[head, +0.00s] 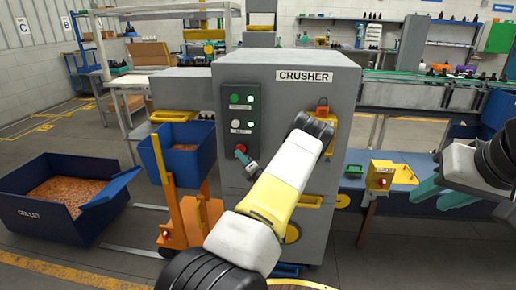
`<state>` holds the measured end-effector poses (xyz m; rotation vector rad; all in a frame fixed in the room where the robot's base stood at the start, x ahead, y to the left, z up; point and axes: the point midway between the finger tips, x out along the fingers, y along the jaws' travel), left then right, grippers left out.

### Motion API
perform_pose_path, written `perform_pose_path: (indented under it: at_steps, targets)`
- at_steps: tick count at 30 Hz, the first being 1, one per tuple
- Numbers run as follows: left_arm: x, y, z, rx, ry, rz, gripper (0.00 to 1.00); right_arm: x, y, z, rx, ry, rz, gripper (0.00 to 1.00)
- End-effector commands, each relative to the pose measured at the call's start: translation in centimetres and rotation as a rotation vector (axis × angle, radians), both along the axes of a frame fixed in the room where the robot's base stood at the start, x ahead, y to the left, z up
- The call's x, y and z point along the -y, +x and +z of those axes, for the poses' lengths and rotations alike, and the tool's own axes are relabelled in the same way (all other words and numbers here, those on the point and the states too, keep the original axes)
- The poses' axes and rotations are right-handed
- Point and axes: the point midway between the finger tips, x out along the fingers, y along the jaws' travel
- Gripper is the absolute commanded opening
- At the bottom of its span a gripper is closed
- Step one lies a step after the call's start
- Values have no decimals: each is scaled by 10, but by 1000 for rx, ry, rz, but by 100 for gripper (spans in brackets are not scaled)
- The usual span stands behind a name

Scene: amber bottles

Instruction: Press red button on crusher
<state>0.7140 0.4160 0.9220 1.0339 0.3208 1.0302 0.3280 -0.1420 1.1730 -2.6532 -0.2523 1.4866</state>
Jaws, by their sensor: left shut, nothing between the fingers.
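The grey crusher (315,95) stands in the middle of the head view. Its dark control panel (239,118) has a green button (234,98), a white button (236,123) and a red button (240,149), each seen on the left side of the panel. My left gripper (244,158) is shut and empty, with its tips at the red button, partly covering it. I cannot tell whether they touch it. My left arm hides part of the crusher front. My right gripper (427,192) is at the right, its teal fingers apart, away from the crusher.
A blue bin (179,152) on an orange lift truck (188,222) stands left of the crusher. A larger dark blue bin (70,195) with brown fragments is on the floor further left.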

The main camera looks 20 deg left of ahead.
Motion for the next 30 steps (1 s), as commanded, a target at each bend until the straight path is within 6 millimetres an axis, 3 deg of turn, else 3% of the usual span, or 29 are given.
perform_pose_path:
  at_steps: [30]
  targets:
    - [-3, 12, 0, 0, 0, 0, 0, 0, 0, 0, 0, 0, 0, 36]
